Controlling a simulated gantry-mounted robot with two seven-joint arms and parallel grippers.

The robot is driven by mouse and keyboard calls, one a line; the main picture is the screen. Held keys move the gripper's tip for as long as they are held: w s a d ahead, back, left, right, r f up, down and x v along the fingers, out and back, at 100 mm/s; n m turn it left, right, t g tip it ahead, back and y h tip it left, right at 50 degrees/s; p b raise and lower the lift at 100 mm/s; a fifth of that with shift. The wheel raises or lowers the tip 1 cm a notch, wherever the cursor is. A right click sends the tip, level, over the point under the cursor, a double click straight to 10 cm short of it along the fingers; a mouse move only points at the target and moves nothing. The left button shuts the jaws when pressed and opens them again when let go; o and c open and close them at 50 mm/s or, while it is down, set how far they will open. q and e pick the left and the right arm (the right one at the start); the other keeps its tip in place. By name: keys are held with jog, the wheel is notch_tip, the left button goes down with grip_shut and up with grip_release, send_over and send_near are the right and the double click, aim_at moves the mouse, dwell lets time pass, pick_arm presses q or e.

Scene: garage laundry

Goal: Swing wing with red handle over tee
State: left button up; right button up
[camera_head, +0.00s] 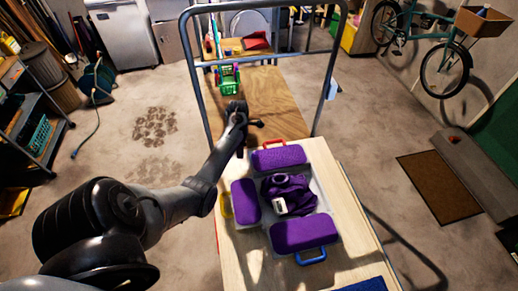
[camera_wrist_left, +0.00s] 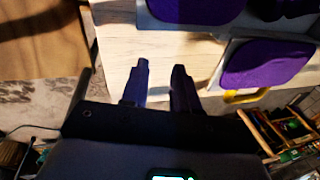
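The wing with the red handle (camera_head: 278,158) is a purple padded panel at the far edge of a white folding board (camera_head: 322,190). It lies flat, and its red handle (camera_head: 268,146) points away from me. The dark purple tee (camera_head: 290,188) lies bunched in the middle, with a white patch on it. My left gripper (camera_head: 241,152) is above the table, left of the red handle and apart from it. In the left wrist view the left gripper's two fingers (camera_wrist_left: 160,75) are apart with nothing between them. The red handle is not seen there. My right gripper is not in view.
A purple wing with a yellow handle (camera_head: 244,200) lies left of the tee, and one with a blue handle (camera_head: 300,234) lies nearest. A metal frame (camera_head: 202,92) stands behind the board. A green basket (camera_head: 228,82) is farther back. A blue item (camera_head: 362,286) lies at the near edge.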

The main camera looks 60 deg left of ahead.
pick_arm(q)
jog(key=w+a+n+t+h+b, duration=0.1)
jog(key=w+a+t+b, duration=0.2)
jog(key=w, duration=0.2)
pick_arm(e)
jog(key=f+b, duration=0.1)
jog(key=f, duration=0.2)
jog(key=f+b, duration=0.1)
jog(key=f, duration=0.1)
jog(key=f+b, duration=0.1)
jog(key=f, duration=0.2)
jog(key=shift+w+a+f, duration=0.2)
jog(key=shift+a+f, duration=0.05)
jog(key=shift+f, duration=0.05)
jog(key=shift+b, duration=0.3)
pick_arm(q)
jog(key=t, duration=0.2)
send_near(271, 141)
jog(key=b+x, duration=0.1)
jog(key=x, duration=0.7)
jog(key=shift+a+f, duration=0.1)
jog(key=shift+a, duration=0.05)
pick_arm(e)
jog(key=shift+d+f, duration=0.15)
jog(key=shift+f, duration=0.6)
pick_arm(q)
grip_shut()
